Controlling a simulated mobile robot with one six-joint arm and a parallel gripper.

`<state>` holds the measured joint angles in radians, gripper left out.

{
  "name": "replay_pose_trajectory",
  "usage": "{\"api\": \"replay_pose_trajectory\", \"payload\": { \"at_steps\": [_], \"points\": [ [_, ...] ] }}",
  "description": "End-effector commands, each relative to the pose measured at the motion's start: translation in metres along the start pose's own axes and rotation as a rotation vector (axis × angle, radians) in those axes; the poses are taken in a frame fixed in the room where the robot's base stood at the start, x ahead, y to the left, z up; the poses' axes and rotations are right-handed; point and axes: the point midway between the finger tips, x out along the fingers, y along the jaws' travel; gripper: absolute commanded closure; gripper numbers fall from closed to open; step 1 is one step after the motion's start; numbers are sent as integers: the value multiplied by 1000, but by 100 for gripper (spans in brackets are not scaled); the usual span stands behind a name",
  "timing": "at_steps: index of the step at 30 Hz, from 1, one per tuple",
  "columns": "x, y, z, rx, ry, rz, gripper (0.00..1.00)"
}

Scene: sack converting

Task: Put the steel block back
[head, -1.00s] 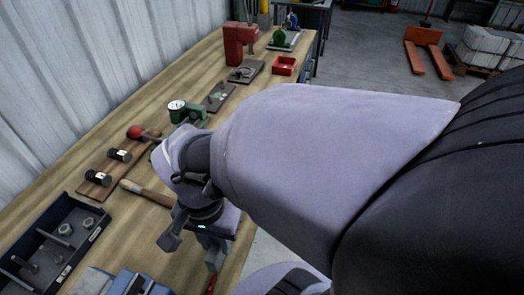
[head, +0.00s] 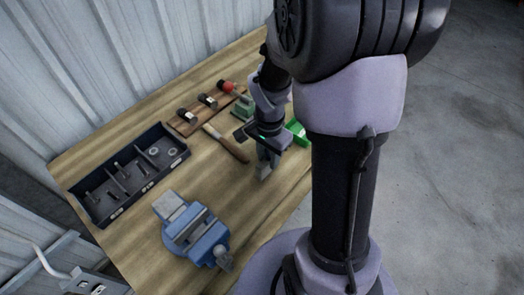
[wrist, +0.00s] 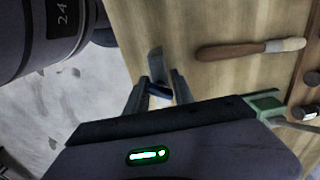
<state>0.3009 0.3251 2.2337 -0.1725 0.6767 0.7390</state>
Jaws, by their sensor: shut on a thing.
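My gripper (head: 262,168) points down over the workbench (head: 270,205), right of the wooden-handled tool. It is shut on the steel block, a small grey piece (head: 264,172) at the fingertips. In the wrist view my gripper (wrist: 157,88) has its two fingers on either side of the block (wrist: 155,62). The block's grey part sticks out past the fingertips, and a dark bluish part shows between them. Whether the block touches the bench I cannot tell.
A blue vice (head: 196,232) stands at the bench's front. A dark divided tray (head: 128,178) with bolts and washers lies left. A wooden-handled tool (head: 226,143), a board with black-handled pieces (head: 190,125) and a bright green object (head: 298,132) lie nearby. Bare wood surrounds my gripper.

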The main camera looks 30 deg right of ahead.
Motion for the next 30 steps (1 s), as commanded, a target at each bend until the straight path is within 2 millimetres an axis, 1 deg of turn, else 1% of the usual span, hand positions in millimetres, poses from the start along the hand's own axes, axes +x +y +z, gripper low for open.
{"api": "replay_pose_trajectory", "payload": {
  "at_steps": [2,3,6,7,13,17,18,21,30],
  "points": [
    [3,-7,-7,0,1,-1,100],
    [14,-6,-6,0,-1,1,100],
    [36,-5,-5,-1,-1,2,100],
    [38,-5,-5,-1,0,1,100],
    [35,-5,-6,-1,1,-1,100],
    [39,-5,-6,-1,1,-1,100],
    [39,-5,-5,-1,1,0,67],
    [38,-5,-5,-1,1,0,48],
    [36,-5,-5,-1,1,0,48]
  ]
}}
